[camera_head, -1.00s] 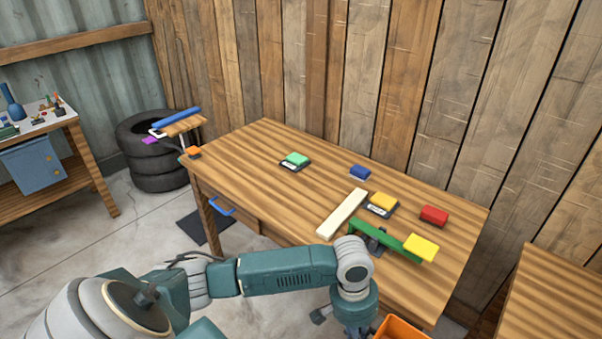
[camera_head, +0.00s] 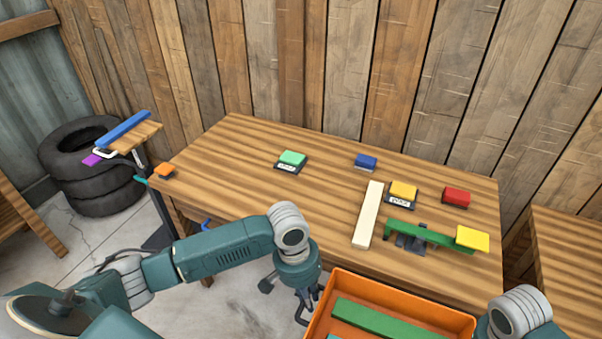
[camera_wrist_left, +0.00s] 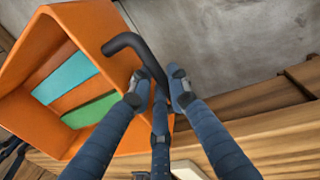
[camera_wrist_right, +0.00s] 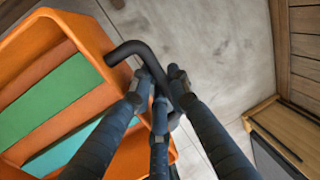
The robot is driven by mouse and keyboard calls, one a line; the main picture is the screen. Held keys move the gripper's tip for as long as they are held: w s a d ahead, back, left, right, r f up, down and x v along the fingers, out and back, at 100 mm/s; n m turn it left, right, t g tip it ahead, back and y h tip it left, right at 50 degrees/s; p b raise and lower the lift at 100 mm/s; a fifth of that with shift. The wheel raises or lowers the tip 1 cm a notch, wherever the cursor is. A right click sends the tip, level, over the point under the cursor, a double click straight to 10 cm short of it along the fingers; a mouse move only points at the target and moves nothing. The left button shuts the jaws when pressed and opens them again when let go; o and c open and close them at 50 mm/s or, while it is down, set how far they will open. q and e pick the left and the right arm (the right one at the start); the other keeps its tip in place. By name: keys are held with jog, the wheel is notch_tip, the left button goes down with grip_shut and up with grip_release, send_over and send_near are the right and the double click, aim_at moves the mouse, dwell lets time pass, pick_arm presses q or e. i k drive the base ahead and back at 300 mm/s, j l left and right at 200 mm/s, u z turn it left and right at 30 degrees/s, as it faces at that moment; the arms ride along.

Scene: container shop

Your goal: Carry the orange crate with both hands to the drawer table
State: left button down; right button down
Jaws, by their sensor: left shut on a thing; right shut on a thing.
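The orange crate (camera_head: 456,316) is at the bottom of the head view, in front of the drawer table (camera_head: 225,150). A green bar (camera_head: 385,322) and a light-blue piece (camera_wrist_left: 68,78) lie inside it. My left gripper (camera_head: 306,305) is at the crate's left side; in the left wrist view its fingers (camera_wrist_left: 160,82) are shut on a dark bent handle (camera_wrist_left: 128,42). My right gripper (camera_wrist_right: 160,82) is shut on the matching handle (camera_wrist_right: 130,50) on the other side. In the head view my right gripper is out of frame below my right wrist.
On the drawer table stand a green block (camera_head: 292,158), a blue block (camera_head: 365,161), a yellow block (camera_head: 403,190), a red block (camera_head: 456,197), a cream bar (camera_head: 368,215) and a green bar with a yellow block (camera_head: 472,238). Tyres (camera_head: 95,165) and a small stand (camera_head: 140,135) are left.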

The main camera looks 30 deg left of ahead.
aim_at(252, 186)
jog(key=j, duration=1.7)
